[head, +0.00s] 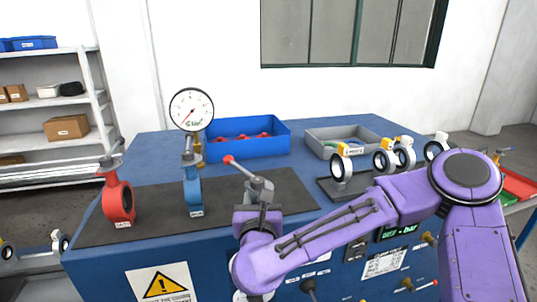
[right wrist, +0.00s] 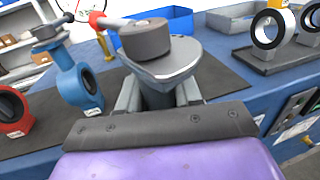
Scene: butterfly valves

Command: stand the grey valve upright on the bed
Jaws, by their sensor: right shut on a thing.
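My right gripper (head: 258,208) is over the near part of the dark mat (head: 290,188) on the blue bench. It is shut on the neck of the grey valve (head: 262,184). In the right wrist view the valve's grey flange and dark round cap (right wrist: 160,56) rise above the fingers (right wrist: 160,98). Its lever points left and ends in a red knob (head: 228,159). The valve's lower body is hidden behind the gripper, so I cannot tell whether it touches the mat. My left gripper is not in view.
A blue valve (head: 193,190) and a red valve (head: 118,202) stand on the mat to the left. A pressure gauge (head: 191,109) rises behind them. A blue bin (head: 262,149), a grey bin (head: 318,150) and several white-ringed valves (head: 341,168) stand behind and to the right.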

